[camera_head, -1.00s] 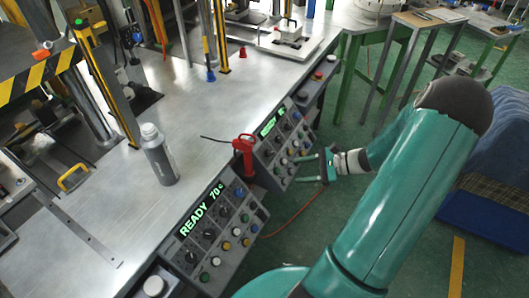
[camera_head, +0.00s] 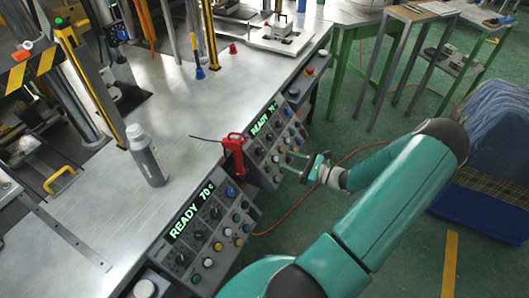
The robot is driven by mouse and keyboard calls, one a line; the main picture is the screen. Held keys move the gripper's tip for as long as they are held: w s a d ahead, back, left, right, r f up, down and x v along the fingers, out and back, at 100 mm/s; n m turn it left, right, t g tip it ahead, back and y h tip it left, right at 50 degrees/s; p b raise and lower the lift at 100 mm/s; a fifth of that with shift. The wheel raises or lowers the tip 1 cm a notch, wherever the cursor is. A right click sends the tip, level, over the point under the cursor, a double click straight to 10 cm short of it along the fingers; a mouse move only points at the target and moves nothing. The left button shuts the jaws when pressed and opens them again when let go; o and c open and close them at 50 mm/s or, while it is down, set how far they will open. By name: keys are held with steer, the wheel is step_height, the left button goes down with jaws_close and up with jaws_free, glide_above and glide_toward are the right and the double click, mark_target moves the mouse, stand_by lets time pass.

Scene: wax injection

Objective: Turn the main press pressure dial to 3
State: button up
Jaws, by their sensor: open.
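Two sloped control panels stand along the bench's front edge. The near panel (camera_head: 208,240) has a green "READY 70" display (camera_head: 191,211) with rows of dark dials and coloured buttons below it. The far panel (camera_head: 272,147) has a similar display (camera_head: 264,118) and rows of dials and buttons. The dial labels and pointer settings are too small to read, so I cannot tell which dial is the main press pressure dial. My gripper (camera_head: 286,161) is open and empty, with its fingers pointing left at the far panel's lower right side. I cannot tell whether they touch it.
A red clamp-like tool (camera_head: 233,152) stands between the panels. A grey bottle (camera_head: 146,157) stands on the metal bench (camera_head: 115,190). An orange cable (camera_head: 292,208) runs across the floor below my gripper. A blue tray (camera_head: 480,216) lies at right; green floor is free in front.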

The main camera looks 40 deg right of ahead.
mark_target(262, 151)
steer(key=x, duration=0.9)
steer(key=shift+w+a, duration=0.1)
steer(key=shift+w, duration=0.25)
steer(key=c, duration=1)
steer(key=shift+o, duration=0.2)
